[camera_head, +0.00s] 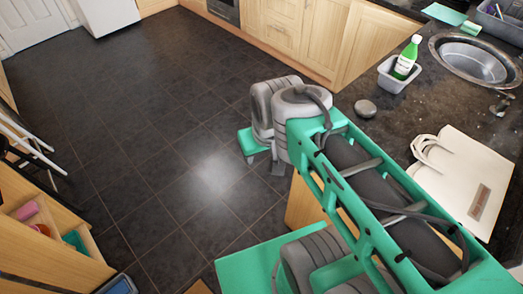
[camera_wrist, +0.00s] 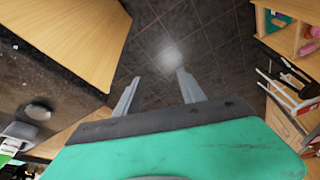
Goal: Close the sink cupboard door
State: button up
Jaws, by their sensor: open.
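My gripper (camera_wrist: 157,88) is open and empty in the wrist view, its two fingers apart and pointing over the dark tiled floor. A large pale wood panel (camera_wrist: 70,35) lies to the left of the fingers, apart from them, beside the worktop edge. In the head view, a wood cupboard front (camera_head: 365,45) stands below the worktop near the sink (camera_head: 475,60). I cannot tell which panel is the sink cupboard door or how far it is open. My arm hides much of the cupboard fronts in the head view.
The dark worktop (camera_head: 400,130) holds a grey tub (camera_head: 391,80) with a green bottle (camera_head: 407,58), a round grey stone (camera_head: 365,108) and a white bag (camera_head: 470,160). Wooden shelves (camera_head: 45,250) and a white chair (camera_head: 25,140) stand at left. The tiled floor (camera_head: 140,120) between is clear.

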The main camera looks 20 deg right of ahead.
aim_at(370, 34)
jog(key=u, duration=0.3)
jog(key=i, duration=3.3)
jog(key=z, duration=1.55)
jog(key=i, duration=2.4)
jog(key=z, duration=3.45)
